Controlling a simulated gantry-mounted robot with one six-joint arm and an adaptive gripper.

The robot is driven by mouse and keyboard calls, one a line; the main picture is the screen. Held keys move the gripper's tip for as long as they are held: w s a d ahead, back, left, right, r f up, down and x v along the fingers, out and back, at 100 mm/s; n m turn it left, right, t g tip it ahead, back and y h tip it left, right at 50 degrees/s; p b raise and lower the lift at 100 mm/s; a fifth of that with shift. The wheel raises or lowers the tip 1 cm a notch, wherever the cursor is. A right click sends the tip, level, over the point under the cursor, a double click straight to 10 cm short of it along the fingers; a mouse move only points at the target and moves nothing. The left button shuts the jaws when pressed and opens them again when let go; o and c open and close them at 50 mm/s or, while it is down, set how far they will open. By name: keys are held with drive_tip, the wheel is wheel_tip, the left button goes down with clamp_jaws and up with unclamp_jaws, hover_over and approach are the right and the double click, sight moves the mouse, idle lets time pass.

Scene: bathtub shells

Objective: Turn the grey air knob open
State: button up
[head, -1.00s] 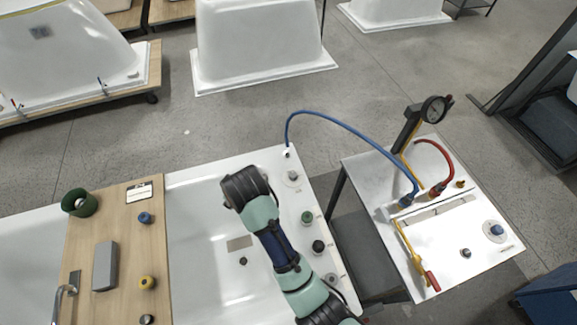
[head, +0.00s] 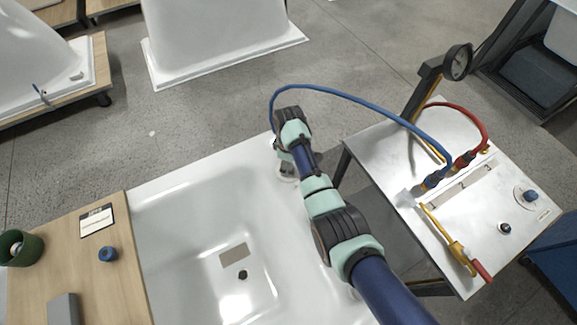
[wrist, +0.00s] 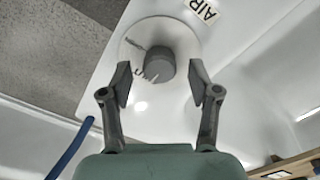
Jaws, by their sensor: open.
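The grey air knob (wrist: 158,66) stands on a round white plate on the tub rim, with a label reading AIR (wrist: 202,9) beside it in the wrist view. My gripper (wrist: 161,82) is open, with one finger on each side of the knob. Gaps show between the fingers and the knob, and I cannot tell any contact. In the head view my gripper is at the far right corner of the white tub (head: 180,225), where my arm largely hides the knob.
A blue hose (head: 365,103) arches from near that corner to a metal table (head: 480,240) on the right. A wooden board (head: 120,280) spans the tub's left side.

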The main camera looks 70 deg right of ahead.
drive_tip(key=shift+f, duration=0.45)
drive_tip(key=c, duration=1.1)
drive_tip(key=shift+c, duration=0.2)
